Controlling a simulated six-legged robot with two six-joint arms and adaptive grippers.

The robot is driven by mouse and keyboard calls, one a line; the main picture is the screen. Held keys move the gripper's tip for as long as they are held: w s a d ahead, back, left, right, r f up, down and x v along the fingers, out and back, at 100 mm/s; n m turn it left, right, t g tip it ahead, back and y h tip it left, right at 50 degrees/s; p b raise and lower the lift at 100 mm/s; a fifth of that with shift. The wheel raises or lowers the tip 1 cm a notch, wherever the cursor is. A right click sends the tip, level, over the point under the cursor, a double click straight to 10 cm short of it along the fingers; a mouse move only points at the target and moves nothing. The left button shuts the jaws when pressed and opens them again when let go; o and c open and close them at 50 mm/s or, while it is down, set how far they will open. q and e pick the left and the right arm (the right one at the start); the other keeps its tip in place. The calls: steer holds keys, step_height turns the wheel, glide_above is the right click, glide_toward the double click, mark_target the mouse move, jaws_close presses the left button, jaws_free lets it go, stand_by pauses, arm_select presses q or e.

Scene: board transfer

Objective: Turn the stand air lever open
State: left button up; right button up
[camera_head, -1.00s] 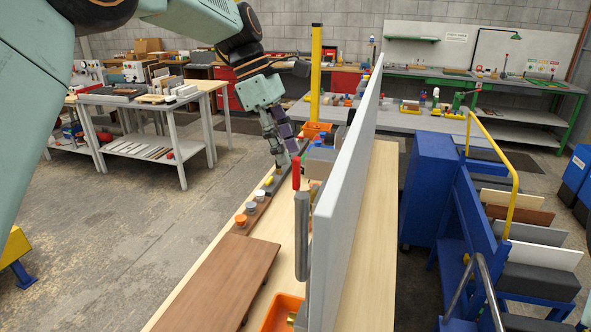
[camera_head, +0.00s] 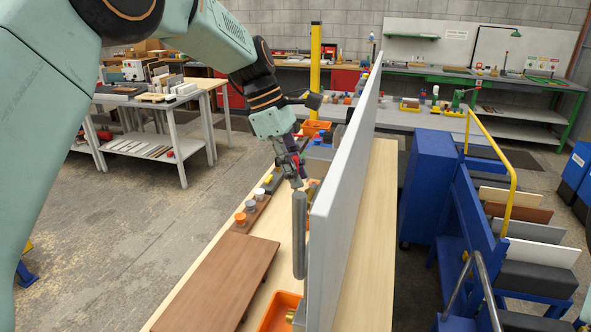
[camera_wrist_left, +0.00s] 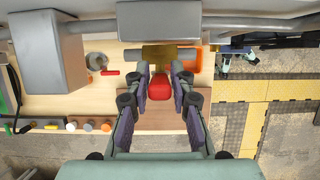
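The red lever (camera_head: 297,158) stands near the top of an upright grey cylinder (camera_head: 300,235) beside the grey board (camera_head: 345,175). In the head view my left gripper (camera_head: 298,172) is at the lever and hides most of it. In the left wrist view the red lever (camera_wrist_left: 159,88) lies between the two fingers of the left gripper (camera_wrist_left: 160,82). The fingers are apart, one on each side of the red. Narrow gaps seem to show, and I cannot tell whether either finger touches. My right gripper is not in view.
A brown board (camera_head: 220,280) lies on the wooden bench (camera_head: 368,240). A row of coloured knobs (camera_head: 251,206) sits behind it. An orange bin (camera_head: 277,312) is at the front. A blue rack (camera_head: 465,215) stands to the right.

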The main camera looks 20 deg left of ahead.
arm_select(q)
steer(key=shift+a, duration=0.1)
jaws_close()
steer(key=shift+w, duration=0.1)
stand_by(0.3)
steer(key=shift+w+f+n+g, duration=0.15)
steer(key=shift+w+g, duration=0.15)
steer(key=shift+g, duration=0.25)
steer(key=shift+w+r+n+g, duration=0.15)
steer(key=shift+w+g, duration=0.15)
steer(key=shift+g, duration=0.25)
steer(key=shift+f, duration=0.15)
steer(key=o, duration=0.5)
jaws_free()
steer(key=shift+a, duration=0.1)
